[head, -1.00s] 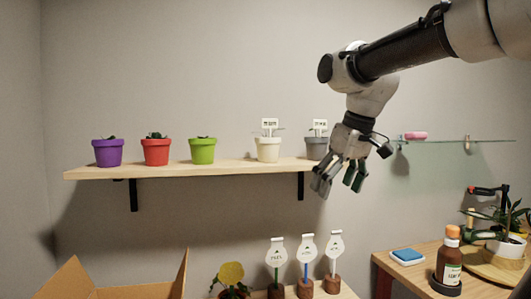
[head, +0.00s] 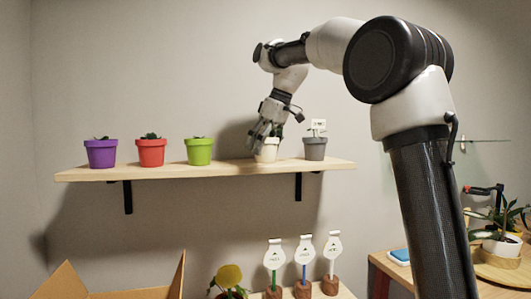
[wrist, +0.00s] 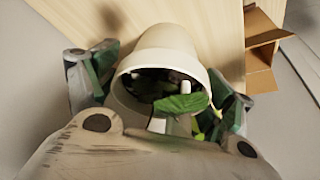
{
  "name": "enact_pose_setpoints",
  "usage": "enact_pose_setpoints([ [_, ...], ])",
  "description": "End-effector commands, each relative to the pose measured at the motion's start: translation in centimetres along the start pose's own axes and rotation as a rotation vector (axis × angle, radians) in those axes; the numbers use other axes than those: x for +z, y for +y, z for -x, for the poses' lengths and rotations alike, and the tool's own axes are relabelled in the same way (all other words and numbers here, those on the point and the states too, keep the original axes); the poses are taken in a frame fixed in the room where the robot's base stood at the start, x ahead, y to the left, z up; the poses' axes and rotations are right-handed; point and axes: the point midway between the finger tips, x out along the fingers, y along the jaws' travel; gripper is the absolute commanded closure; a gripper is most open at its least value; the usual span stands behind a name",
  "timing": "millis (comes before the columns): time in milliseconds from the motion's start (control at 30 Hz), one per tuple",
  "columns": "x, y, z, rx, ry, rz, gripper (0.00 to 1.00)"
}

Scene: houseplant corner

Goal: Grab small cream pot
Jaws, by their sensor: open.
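The small cream pot (head: 267,153) stands on the wooden wall shelf between the green pot and the grey pot. In the wrist view the cream pot (wrist: 165,55) fills the middle, with dark soil, a green leaf and a pale stake in its mouth. My gripper (head: 262,143) is at the pot, partly covering it in the head view. In the wrist view my gripper (wrist: 160,88) is open, with one finger on each side of the pot. I cannot tell whether either finger touches it.
The wooden shelf (head: 90,174) also holds a purple pot (head: 101,154), a red pot (head: 151,153), a green pot (head: 200,151) and a grey pot (head: 315,149) close on the right. Below are plant labels (head: 304,250) and an open cardboard box (head: 65,284).

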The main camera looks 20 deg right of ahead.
Motion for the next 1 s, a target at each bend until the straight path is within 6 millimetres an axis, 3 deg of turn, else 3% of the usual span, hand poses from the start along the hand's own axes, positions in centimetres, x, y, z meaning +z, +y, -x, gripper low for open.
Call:
enact_pose_setpoints([
  [133,0.0,0.0,-1.6,0.000,0.000,0.000,0.18],
  [367,0.0,0.0,-1.8,0.001,0.001,-0.001,0.18],
  [600,0.0,0.0,-1.8,0.001,0.001,-0.001,0.60],
  [1000,-0.1,0.0,-1.6,0.002,0.002,-0.001,0.61],
])
